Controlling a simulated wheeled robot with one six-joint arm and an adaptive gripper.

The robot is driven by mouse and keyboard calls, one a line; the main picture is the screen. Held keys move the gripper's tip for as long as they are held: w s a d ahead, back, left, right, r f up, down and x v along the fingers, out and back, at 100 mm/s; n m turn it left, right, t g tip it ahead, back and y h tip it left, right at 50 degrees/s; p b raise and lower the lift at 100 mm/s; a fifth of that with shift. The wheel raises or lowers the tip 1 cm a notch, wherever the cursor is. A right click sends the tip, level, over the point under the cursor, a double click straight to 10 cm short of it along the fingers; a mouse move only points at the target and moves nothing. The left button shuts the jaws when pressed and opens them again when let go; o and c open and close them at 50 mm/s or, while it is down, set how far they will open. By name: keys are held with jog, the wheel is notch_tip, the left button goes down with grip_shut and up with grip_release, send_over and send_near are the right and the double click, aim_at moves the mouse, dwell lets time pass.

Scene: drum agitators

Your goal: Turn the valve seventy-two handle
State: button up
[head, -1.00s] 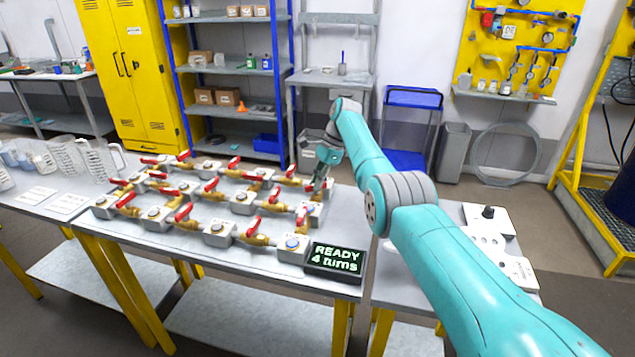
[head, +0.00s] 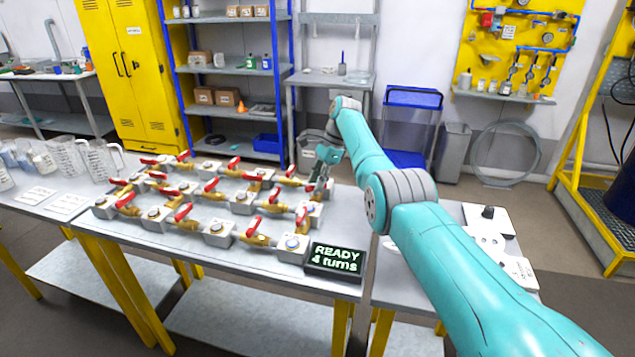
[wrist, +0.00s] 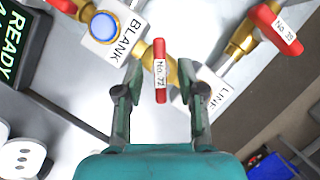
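The valve handle labelled No. 72 (wrist: 160,72) is a red lever on a brass valve, seen in the middle of the wrist view. My gripper (wrist: 158,80) is open, with one finger on each side of the handle's near end and a gap on both sides. The valve sits between a block marked BLANK (wrist: 128,32) with a blue button and a block marked LINE (wrist: 215,95). In the head view my gripper (head: 322,178) is at the right end of the valve rows, and the handle (head: 302,216) is partly visible beside it.
A red handle labelled No. 39 (wrist: 274,27) is at the upper right of the wrist view. A black display (head: 336,260) reads READY, 4 turns. Several more red-handled valves fill the table to the left. A white control panel (head: 490,240) lies on the right table.

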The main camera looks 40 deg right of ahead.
notch_tip(320, 180, up, 10)
jog(key=shift+f, duration=0.2)
jog(key=o, duration=1)
jog(key=shift+w+f+n, duration=0.1)
jog(key=shift+w+n, duration=0.05)
jog(key=shift+n, duration=0.35)
jog(key=shift+c, duration=0.2)
jog(key=shift+o, duration=1.1)
jog(key=shift+w+d+f+n+h, duration=0.15)
jog(key=shift+n+h, duration=0.15)
jog(key=shift+n, duration=0.4)
jog(key=s+a+n+t+h, duration=0.25)
jog(key=s+n+h, duration=0.25)
jog(key=n, duration=1)
jog(key=shift+n+t, duration=0.3)
jog(key=shift+t, duration=0.05)
jog(key=x, duration=1)
jog(key=shift+w+d+f, duration=0.1)
jog(key=shift+w+d, duration=0.15)
